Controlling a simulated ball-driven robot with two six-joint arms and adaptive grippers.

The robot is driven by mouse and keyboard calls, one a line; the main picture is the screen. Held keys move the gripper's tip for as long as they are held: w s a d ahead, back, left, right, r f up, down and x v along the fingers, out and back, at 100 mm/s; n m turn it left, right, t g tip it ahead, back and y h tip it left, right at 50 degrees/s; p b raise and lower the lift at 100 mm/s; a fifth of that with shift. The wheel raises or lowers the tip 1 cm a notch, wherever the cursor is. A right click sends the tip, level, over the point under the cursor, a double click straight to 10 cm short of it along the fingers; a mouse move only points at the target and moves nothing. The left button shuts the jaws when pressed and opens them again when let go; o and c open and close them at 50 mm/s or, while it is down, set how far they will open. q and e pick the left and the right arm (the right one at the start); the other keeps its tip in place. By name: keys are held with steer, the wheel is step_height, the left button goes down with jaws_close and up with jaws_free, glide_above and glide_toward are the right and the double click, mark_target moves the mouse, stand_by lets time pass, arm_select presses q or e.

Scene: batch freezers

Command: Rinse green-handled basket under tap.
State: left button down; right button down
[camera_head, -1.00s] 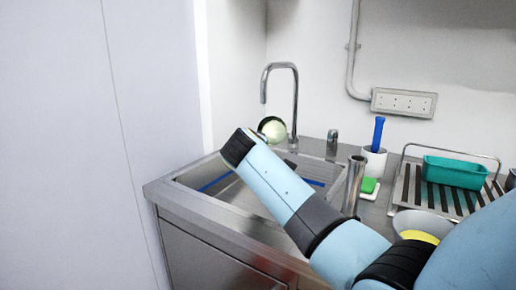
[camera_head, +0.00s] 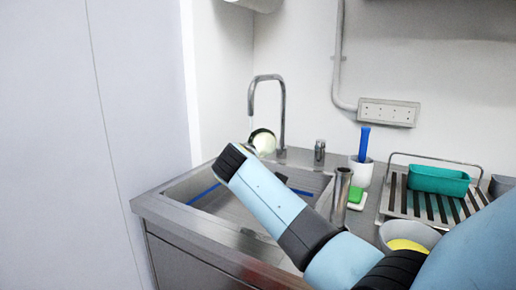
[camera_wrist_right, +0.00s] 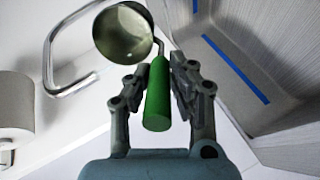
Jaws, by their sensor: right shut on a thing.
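My right gripper (camera_wrist_right: 162,95) is shut on the green handle of the basket (camera_wrist_right: 157,100) in the right wrist view. The round, pale basket bowl shows beyond the fingers in that view, close to the tap (camera_wrist_right: 48,55). In the head view the basket bowl (camera_head: 263,141) is beside the tap (camera_head: 283,110), just below and right of its spout end, over the sink (camera_head: 205,197). My right arm hides the gripper and the handle there. My left gripper is in neither view.
A teal tub (camera_head: 440,180) sits on a slatted drying rack (camera_head: 430,204) at right. A white cup (camera_head: 361,172) with a blue-handled tool, a green sponge (camera_head: 356,197) and a grey bowl (camera_head: 388,236) with yellow contents stand nearby. A wall (camera_head: 218,90) lies left of the sink.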

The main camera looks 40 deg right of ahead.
steer(key=shift+w+a, duration=0.25)
steer(key=shift+a, duration=0.05)
steer(key=shift+s+a+r+p, duration=0.1)
steer(key=shift+s+a+p, duration=0.35)
steer(key=shift+s, duration=0.2)
steer(key=shift+s+a+r+p, duration=0.1)
steer(key=shift+s+a+p, duration=0.3)
steer(key=shift+s, duration=0.2)
steer(key=shift+s+a+f+p, duration=0.1)
steer(key=shift+s+a+p, duration=0.2)
steer(key=shift+s+a, duration=0.3)
steer(key=shift+s+a+p, duration=0.35)
steer(key=shift+s, duration=0.45)
steer(key=shift+s+a+f+p, duration=0.1)
steer(key=shift+s+a+p, duration=0.2)
steer(key=shift+s+a, duration=0.3)
steer(key=shift+d, duration=0.1)
